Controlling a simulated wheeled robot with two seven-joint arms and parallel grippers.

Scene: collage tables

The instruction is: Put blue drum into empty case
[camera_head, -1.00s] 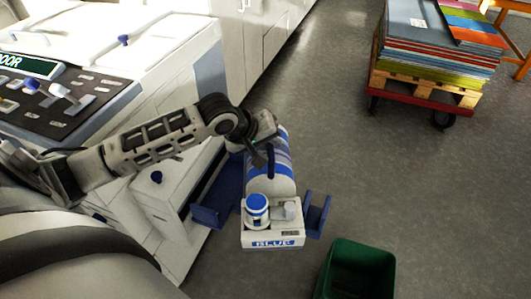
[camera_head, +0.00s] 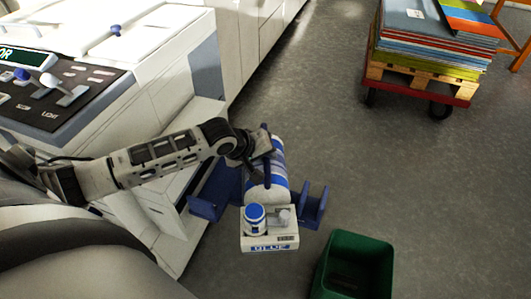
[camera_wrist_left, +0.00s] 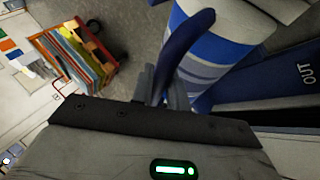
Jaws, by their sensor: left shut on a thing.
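The blue drum (camera_head: 262,190) is a white cylinder with blue stripes and a white front panel labelled BLUE (camera_head: 270,240), with a blue-capped knob. It lies between the dark blue arms of a cradle (camera_head: 312,207) beside the white machine; whether it rests on the cradle I cannot tell. My left gripper (camera_head: 262,160) is at the drum's upper side, shut on its dark blue handle. The left wrist view shows the fingers (camera_wrist_left: 158,85) against the curved handle (camera_wrist_left: 190,50) and the striped drum (camera_wrist_left: 210,55). No case is recognisable. My right gripper is out of view.
The white machine (camera_head: 130,60) with a dark control panel (camera_head: 60,90) stands at left. A dark blue surface marked OUT (camera_wrist_left: 290,85) shows in the wrist view. A green bin (camera_head: 385,250) stands at lower right. A red cart (camera_head: 415,90) with stacked sheets is beyond. The floor between is clear.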

